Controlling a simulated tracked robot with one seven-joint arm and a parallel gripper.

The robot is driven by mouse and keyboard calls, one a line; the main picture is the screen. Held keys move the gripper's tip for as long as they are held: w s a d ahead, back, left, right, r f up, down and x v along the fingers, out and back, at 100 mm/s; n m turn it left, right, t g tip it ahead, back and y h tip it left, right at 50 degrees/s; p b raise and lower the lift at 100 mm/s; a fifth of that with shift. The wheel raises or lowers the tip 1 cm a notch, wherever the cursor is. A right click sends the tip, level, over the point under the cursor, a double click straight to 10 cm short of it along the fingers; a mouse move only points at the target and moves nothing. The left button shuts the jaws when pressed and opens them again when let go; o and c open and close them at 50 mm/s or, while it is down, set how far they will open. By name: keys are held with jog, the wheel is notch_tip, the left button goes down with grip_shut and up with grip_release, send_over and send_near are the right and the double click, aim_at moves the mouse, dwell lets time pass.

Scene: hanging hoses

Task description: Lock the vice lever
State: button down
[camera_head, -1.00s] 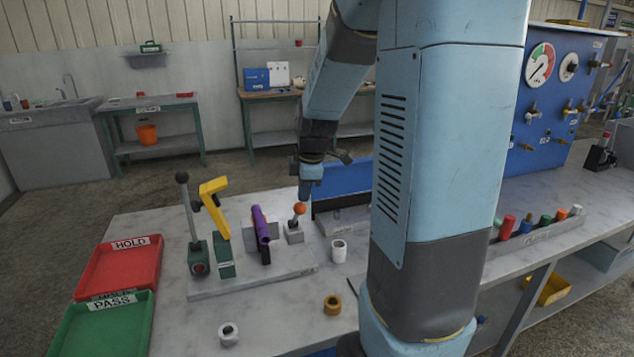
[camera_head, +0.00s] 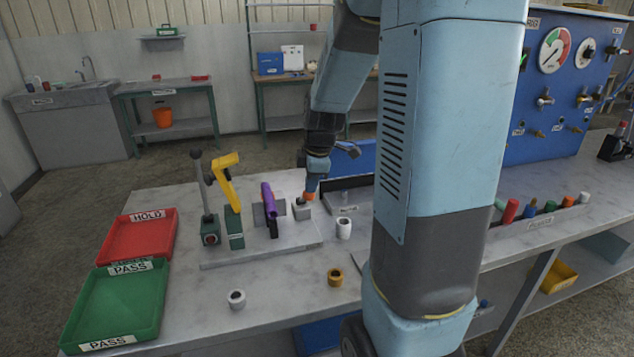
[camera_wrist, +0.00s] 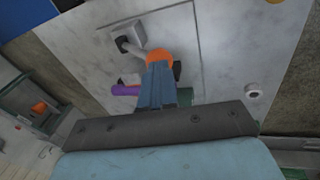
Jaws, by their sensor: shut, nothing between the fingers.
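The lever with an orange knob (camera_head: 309,196) rises from a small grey block (camera_head: 302,207) on the grey plate, right of a purple tube (camera_head: 268,200) in a dark holder. In the wrist view the knob (camera_wrist: 159,57) is at the fingertips, with the grey shaft (camera_wrist: 137,47) running to its block. The lever leans away from upright. My gripper (camera_head: 313,182) is shut and empty. It points down just above the knob, at or very near contact; the wrist view shows its closed fingers (camera_wrist: 158,84) covering part of the knob.
A white ring (camera_head: 344,228) stands close right. A red tray (camera_head: 139,238) and green tray (camera_head: 117,301) lie left. The front tabletop is mostly clear.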

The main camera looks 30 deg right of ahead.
jog(key=shift+s+d+f, duration=0.1)
jog(key=shift+s+f, duration=0.3)
jog(key=r, duration=0.1)
jog(key=w+r, duration=0.1)
jog(key=r, duration=0.2)
jog(key=shift+w+d+r, duration=0.2)
jog(key=shift+d+r, duration=0.15)
jog(key=s+r, duration=0.6)
jog(key=r, duration=0.1)
jog(key=shift+s+a, duration=0.25)
jog(key=shift+s, duration=0.05)
jog(key=s+a+r+m+t, duration=0.1)
jog(key=s+a+r+m, duration=0.1)
jog(key=s+a+m, duration=0.2)
jog(key=s+a+r+m+t, duration=0.1)
jog(key=s+a+m, duration=0.3)
jog(key=s+m, duration=0.6)
jog(key=shift+s+a+r+m, duration=0.2)
jog(key=shift+s+r+m, duration=0.2)
jog(key=shift+r, duration=0.25)
